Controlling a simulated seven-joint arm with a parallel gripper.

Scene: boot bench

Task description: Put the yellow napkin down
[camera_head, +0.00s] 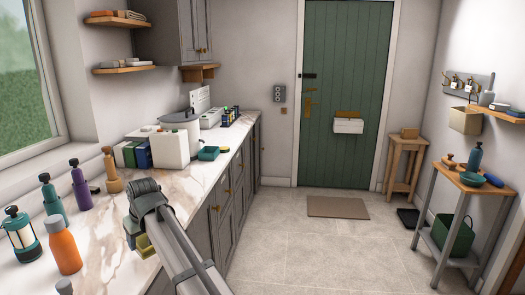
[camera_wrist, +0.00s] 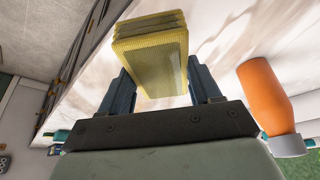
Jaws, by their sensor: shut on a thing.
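The yellow napkin (camera_wrist: 150,45) is a folded, layered block held between the two dark blue fingers of my gripper (camera_wrist: 158,72) in the wrist view. In the head view only a small part of the napkin (camera_head: 146,246) shows beside my gripper (camera_head: 135,232), as my arm hides much of it. My gripper is at the front part of the marble counter (camera_head: 112,220), near its edge. The marble shows behind the napkin in the wrist view. I cannot tell whether the napkin touches the counter.
An orange bottle (camera_head: 64,246), a lantern (camera_head: 20,234), a teal bottle (camera_head: 53,202), a purple bottle (camera_head: 81,186) and a wooden mill (camera_head: 111,172) stand left of my gripper. A white box (camera_head: 170,149) and a teal tray (camera_head: 208,154) are farther back. Bare marble lies between.

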